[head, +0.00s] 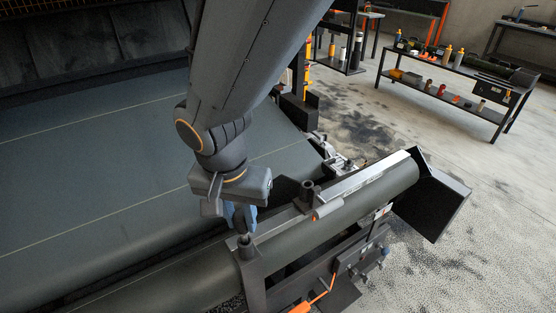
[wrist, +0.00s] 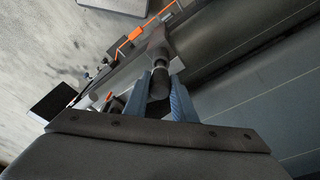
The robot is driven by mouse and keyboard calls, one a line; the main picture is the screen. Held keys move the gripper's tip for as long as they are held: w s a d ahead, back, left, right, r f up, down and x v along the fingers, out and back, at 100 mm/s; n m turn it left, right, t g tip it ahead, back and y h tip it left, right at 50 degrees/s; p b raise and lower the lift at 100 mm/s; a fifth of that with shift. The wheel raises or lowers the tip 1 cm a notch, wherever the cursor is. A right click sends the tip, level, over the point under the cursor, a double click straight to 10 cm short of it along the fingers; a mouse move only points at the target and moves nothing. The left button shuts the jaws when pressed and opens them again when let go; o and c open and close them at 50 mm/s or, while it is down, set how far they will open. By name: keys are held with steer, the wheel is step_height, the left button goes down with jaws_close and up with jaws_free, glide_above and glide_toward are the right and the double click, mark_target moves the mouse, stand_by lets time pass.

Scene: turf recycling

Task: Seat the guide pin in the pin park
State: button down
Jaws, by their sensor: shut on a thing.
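My gripper (head: 240,222) points down at the near end of the roller frame, its blue fingers shut on the guide pin. In the wrist view, the fingers (wrist: 160,97) close on the pin's dark head (wrist: 158,84), with a paler neck beyond it. The neck meets a dark upright holder (wrist: 156,44), which also shows under the fingers in the head view (head: 245,247). How deep the pin sits in it is hidden. A second dark upright socket (head: 307,190) stands farther along the frame. I cannot tell which of the two is the pin park.
A long dark roller (head: 365,195) and a pale metal rail (head: 350,185) run beside the gripper. Green turf belt (head: 100,160) spreads to the left. An orange handle (head: 300,308) projects at the front. A bench (head: 455,75) with bottles and tools stands at the back right.

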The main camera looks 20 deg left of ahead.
mark_target(243, 229)
steer(key=shift+f+b, duration=0.95)
steer(key=shift+f, duration=0.75)
steer(key=c, duration=1.4)
jaws_free()
steer(key=shift+s+r+b, duration=0.2)
steer(key=shift+r+b, duration=0.1)
steer(key=shift+r, duration=0.95)
steer(key=shift+s+r+b, duration=0.2)
steer(key=shift+r+b, duration=0.15)
steer(key=shift+r, duration=0.95)
steer(key=shift+s+r+b, duration=0.2)
steer(key=shift+r+b, duration=0.1)
steer(key=shift+r, duration=0.95)
steer(key=shift+w+d, duration=0.1)
